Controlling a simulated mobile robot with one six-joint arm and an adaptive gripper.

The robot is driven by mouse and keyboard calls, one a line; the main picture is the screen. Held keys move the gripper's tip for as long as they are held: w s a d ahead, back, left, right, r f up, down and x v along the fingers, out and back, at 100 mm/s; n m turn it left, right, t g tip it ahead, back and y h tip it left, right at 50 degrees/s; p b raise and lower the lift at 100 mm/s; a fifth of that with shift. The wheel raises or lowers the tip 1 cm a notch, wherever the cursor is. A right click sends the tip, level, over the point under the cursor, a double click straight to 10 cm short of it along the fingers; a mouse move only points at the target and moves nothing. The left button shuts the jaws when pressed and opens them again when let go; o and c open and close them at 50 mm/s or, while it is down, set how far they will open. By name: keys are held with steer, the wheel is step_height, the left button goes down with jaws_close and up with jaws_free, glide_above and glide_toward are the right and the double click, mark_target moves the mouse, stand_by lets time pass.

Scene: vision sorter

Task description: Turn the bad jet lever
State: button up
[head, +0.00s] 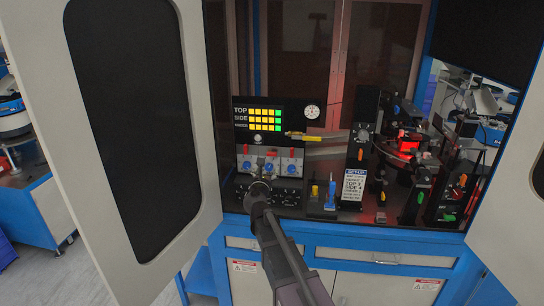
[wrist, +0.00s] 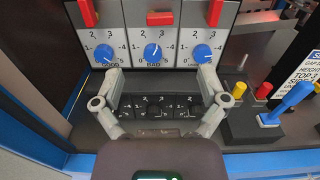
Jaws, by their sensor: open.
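A grey panel with three blue dials stands in front of my gripper. The middle dial (wrist: 152,54) is marked BAD, and its white pointer is near upright. Above it is a red lever (wrist: 160,18), seen as a short crosswise bar. In the head view my gripper (head: 261,180) covers part of the panel's lower front.
A black strip of small knobs (wrist: 153,106) lies below the dials, between my fingers. To the right stand a blue lever (wrist: 290,103), a red knob (wrist: 264,90) and a yellow knob (wrist: 239,89). Open cabinet doors (head: 190,90) flank the workspace.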

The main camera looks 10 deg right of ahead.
mark_target(271, 155)
steer(key=x, duration=1.3)
steer(key=shift+c, duration=0.2)
steer(key=c, duration=1.1)
